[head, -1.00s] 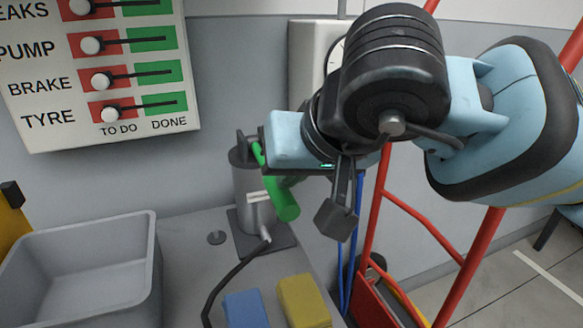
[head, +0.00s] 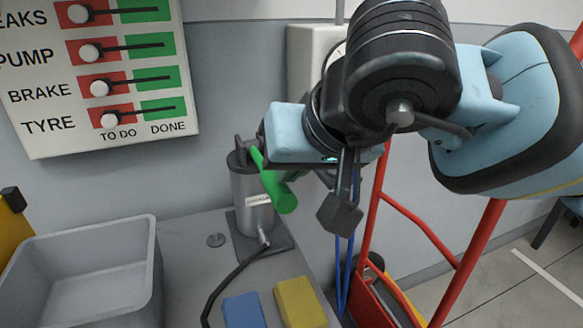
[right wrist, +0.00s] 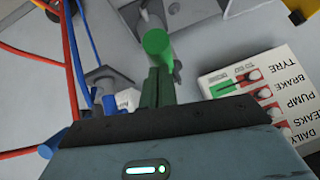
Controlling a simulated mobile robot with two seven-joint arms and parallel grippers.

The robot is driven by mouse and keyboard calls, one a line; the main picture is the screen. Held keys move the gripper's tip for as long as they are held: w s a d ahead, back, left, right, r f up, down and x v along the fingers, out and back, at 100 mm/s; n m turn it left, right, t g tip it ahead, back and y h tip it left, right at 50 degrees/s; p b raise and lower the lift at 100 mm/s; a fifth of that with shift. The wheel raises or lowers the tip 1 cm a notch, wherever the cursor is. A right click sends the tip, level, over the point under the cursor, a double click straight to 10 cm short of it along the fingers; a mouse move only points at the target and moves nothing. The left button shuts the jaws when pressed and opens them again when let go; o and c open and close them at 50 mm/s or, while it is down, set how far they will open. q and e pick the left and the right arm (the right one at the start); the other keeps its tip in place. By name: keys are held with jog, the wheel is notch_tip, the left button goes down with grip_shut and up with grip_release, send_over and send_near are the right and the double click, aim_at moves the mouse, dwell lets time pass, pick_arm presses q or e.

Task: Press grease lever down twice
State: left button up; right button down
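The grease pump is a grey cylinder (head: 248,200) on a square base on the bench, with a green lever (head: 280,192) at its top. The lever slopes down to the right, towards me. My right gripper (head: 268,150) is at the lever near the pump's top, its fingertips mostly hidden in the head view. In the right wrist view, the lever's round end (right wrist: 157,42) projects straight out from between the close-set fingers (right wrist: 159,88), which look shut on it. My left gripper is not in view.
A grey bin (head: 85,250) stands at left on the bench, with blue (head: 245,310) and yellow (head: 300,302) blocks in front of the pump. A status board (head: 95,140) hangs behind. A red hand truck (head: 418,228) stands at right, beside blue hoses.

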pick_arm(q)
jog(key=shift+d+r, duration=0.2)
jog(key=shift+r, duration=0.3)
pick_arm(e)
jog(key=v, duration=1.1)
jog(key=shift+s+d+f, duration=0.2)
jog(key=shift+d+f, duration=0.05)
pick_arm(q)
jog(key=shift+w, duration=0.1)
